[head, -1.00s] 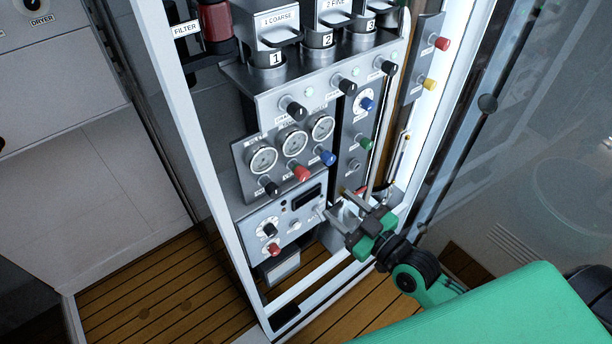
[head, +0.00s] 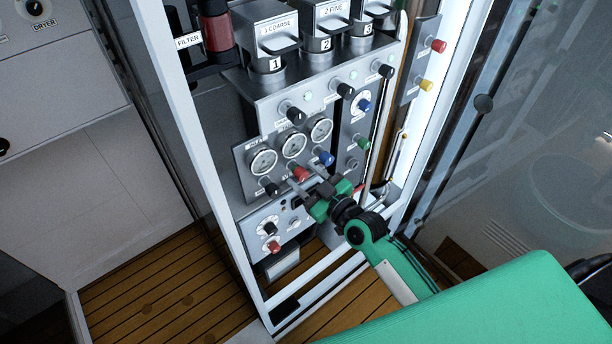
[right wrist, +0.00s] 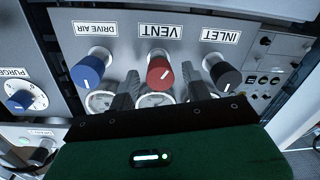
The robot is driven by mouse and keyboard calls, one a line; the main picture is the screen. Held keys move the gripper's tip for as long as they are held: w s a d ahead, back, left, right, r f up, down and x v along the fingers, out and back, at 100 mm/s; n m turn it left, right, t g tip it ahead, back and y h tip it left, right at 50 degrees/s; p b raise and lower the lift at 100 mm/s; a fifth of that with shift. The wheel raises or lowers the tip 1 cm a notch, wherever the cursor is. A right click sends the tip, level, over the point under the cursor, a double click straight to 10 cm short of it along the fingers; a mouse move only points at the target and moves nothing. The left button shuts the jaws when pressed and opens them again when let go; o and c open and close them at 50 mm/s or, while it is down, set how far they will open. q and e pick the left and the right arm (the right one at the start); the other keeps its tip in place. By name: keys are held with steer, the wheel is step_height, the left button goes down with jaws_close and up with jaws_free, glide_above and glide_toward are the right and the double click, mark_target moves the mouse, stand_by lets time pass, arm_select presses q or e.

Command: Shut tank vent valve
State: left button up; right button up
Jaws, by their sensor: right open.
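The red vent knob (head: 301,173) sits on the gauge panel in the rack, in the row under three dials. In the right wrist view the red knob (right wrist: 158,74) is under an upside-down VENT label (right wrist: 160,30), with a white pointer line on its face. My right gripper (head: 306,181) is open in front of the panel. In the right wrist view its dark fingers (right wrist: 160,88) stand on either side of the red knob, with gaps visible. I cannot tell how far they reach along it. My left gripper is not in view.
The blue drive air knob (right wrist: 86,71) and black inlet knob (right wrist: 222,72) flank the vent knob, close outside the fingers. A lower panel with a red knob (head: 274,246) is below. The rack's white frame post (head: 222,215) stands at the left.

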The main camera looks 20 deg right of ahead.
steer(key=c, duration=1)
steer(key=shift+o, duration=0.2)
